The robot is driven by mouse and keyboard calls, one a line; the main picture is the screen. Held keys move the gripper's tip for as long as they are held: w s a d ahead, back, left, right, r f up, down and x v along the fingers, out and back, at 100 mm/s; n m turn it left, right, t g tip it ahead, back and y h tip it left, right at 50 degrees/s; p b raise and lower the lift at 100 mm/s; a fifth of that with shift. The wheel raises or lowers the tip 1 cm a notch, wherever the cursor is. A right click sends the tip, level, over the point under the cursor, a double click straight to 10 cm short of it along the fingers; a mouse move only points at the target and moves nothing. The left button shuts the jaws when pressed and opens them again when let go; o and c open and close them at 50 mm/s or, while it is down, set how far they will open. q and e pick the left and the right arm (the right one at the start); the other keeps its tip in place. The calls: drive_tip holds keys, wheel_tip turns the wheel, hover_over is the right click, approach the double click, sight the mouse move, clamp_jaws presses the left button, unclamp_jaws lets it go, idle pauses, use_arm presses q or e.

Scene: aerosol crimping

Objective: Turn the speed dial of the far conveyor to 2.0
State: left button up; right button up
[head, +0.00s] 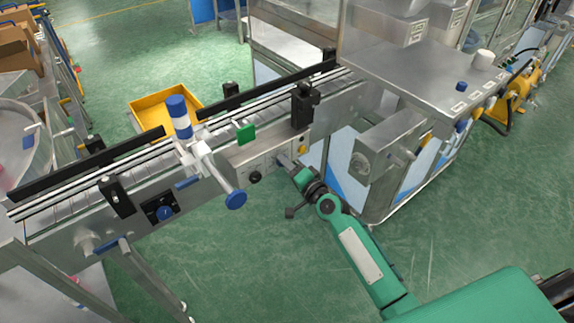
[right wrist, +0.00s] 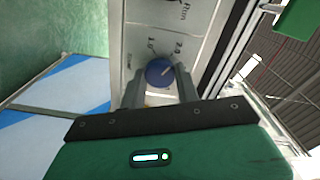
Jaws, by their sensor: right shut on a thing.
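The speed dial is a round blue knob (right wrist: 158,73) on a grey panel (right wrist: 145,20), seen in the right wrist view. Printed marks 1.0 and 2.0 stand beyond it, and its white pointer line slants up and right, toward the 2.0 side. My right gripper (right wrist: 159,80) has one finger on each side of the knob and is shut on it. In the head view my right gripper (head: 285,161) reaches the front of the grey control box (head: 250,158) on the conveyor (head: 75,217); the dial is hidden there. My left gripper is not in view.
A second blue knob (head: 165,213) sits on a black plate at the conveyor's left part. A blue-capped white fixture (head: 200,150) stands on the conveyor. A yellow tray (head: 165,103) lies behind it. A steel machine (head: 420,75) stands right. The green floor in front is clear.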

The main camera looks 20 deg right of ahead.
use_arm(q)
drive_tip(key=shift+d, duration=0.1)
use_arm(e)
drive_tip(key=o, duration=0.9)
drive_tip(key=shift+c, duration=0.2)
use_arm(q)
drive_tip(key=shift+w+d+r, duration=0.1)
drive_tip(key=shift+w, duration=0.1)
use_arm(e)
drive_tip(key=shift+o, duration=0.6)
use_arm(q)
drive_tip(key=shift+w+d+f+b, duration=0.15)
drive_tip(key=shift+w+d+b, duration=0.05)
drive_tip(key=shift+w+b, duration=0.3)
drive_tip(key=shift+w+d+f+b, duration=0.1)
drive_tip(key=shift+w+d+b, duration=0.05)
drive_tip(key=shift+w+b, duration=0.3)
use_arm(e)
drive_tip(key=v, duration=1.4)
drive_tip(key=shift+w, duration=0.1)
